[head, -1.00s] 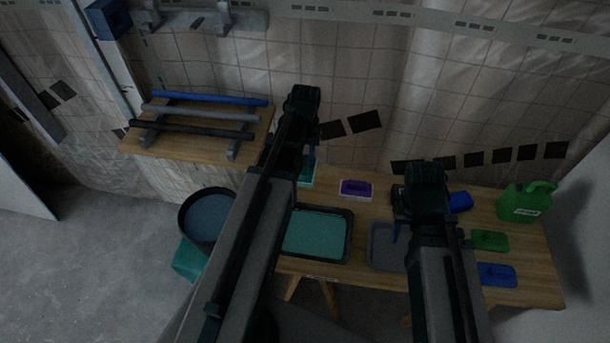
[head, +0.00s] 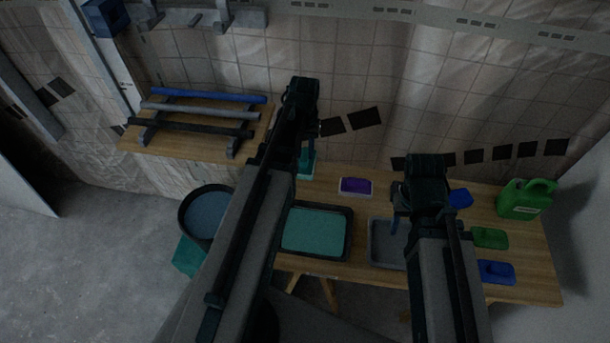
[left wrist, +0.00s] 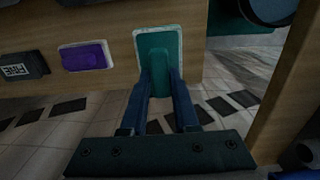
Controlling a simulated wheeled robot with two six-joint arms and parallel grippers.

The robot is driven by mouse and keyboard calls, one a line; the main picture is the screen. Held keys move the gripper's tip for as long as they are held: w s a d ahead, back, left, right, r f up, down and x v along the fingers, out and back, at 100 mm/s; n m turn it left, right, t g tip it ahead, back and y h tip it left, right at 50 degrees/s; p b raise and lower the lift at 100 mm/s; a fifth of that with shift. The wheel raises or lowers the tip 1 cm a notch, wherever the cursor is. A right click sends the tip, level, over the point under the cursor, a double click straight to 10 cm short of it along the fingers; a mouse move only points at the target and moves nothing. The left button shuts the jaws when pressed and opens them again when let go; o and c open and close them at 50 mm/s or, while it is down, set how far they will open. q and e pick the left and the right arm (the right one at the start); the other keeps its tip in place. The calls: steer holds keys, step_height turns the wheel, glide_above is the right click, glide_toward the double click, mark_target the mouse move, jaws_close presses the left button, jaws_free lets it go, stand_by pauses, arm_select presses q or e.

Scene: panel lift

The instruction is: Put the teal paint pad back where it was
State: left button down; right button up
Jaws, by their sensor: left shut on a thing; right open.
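The teal paint pad (head: 307,167) is at the back left of the wooden table, partly hidden by my left arm. In the left wrist view the pad (left wrist: 158,46) shows a teal body with a pale rim. My left gripper (left wrist: 160,78) is shut on its raised grip, one blue finger on each side. It also shows in the head view (head: 306,152). I cannot tell whether the pad touches the tabletop. My right gripper (head: 398,222) is open over the back left part of the grey tray (head: 380,250), its fingers partly hidden.
A purple pad (head: 356,187) lies to the right of the teal one. A tray of teal paint (head: 318,232) is in front. Blue and green pads, including a green one (head: 489,237), and a green jug (head: 526,198) stand at the right. A dark bucket (head: 207,214) is left.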

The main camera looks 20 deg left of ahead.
mark_target(305, 155)
arm_select(q)
steer(key=shift+f+b, duration=4)
steer(key=shift+f, duration=0.5)
arm_select(e)
steer(key=shift+f, duration=4.45)
arm_select(q)
steer(key=shift+f, duration=0.2)
arm_select(e)
steer(key=shift+f, duration=0.25)
arm_select(q)
steer(key=c, duration=0.7)
jaws_free()
steer(key=shift+r, duration=0.1)
arm_select(e)
steer(key=shift+r, duration=0.1)
arm_select(q)
steer(key=shift+o, duration=0.2)
steer(key=shift+r, duration=0.1)
arm_select(e)
steer(key=shift+r, duration=0.1)
